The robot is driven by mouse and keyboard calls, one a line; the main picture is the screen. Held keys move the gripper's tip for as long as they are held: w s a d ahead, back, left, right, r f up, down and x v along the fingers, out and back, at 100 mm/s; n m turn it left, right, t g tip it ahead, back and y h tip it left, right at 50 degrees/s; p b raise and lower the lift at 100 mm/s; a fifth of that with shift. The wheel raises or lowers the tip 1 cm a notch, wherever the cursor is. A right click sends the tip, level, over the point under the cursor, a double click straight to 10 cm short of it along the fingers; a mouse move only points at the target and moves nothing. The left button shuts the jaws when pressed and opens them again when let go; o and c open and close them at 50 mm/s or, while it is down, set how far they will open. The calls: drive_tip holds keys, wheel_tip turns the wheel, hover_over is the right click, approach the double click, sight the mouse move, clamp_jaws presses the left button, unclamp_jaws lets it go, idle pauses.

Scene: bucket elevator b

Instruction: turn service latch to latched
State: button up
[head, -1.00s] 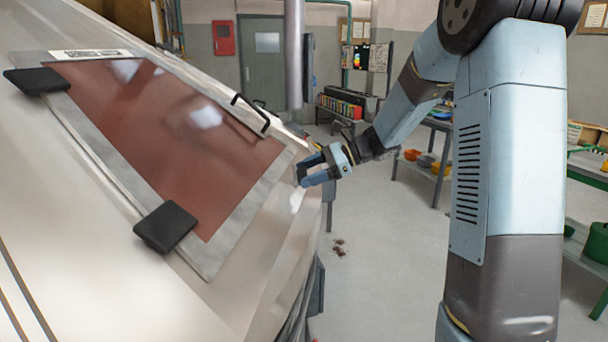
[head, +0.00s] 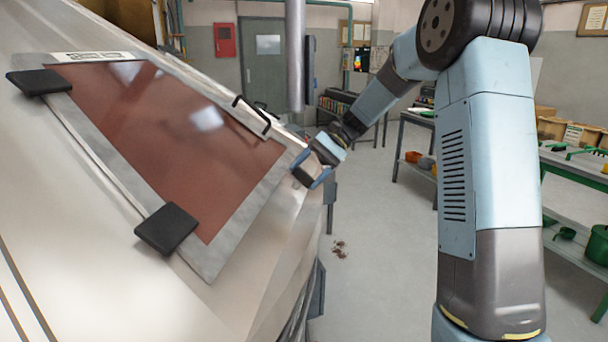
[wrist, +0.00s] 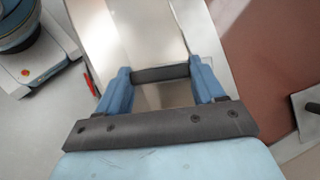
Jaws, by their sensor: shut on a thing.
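My gripper (head: 312,180) is at the right edge of the sloping metal housing, just below and right of the panel's corner. In the wrist view its two blue fingers (wrist: 163,85) are shut on the ends of a short dark bar. This bar looks like the service latch (wrist: 160,74), lying crosswise between the fingers over pale metal. In the head view the latch is hidden by the gripper, so its angle and setting cannot be told there. The reddish-brown window panel (head: 170,130) in its grey frame lies closed against the housing.
A black handle (head: 252,115) stands out from the panel's right side, close above my gripper. Two black blocks, one at lower right (head: 166,228) and one at upper left (head: 38,82), sit on the frame.

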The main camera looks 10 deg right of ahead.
drive_tip(key=shift+d+n+g+h, duration=0.1)
drive_tip(key=shift+n+g+h, duration=0.2)
drive_tip(key=shift+n+h, duration=0.7)
drive_tip(key=shift+n, duration=0.5)
drive_tip(key=o, duration=1)
drive_tip(key=shift+o, duration=0.2)
drive_tip(key=shift+r, duration=0.1)
drive_tip(key=v, duration=1.3)
drive_tip(key=shift+d, duration=0.45)
drive_tip(key=shift+w, duration=0.1)
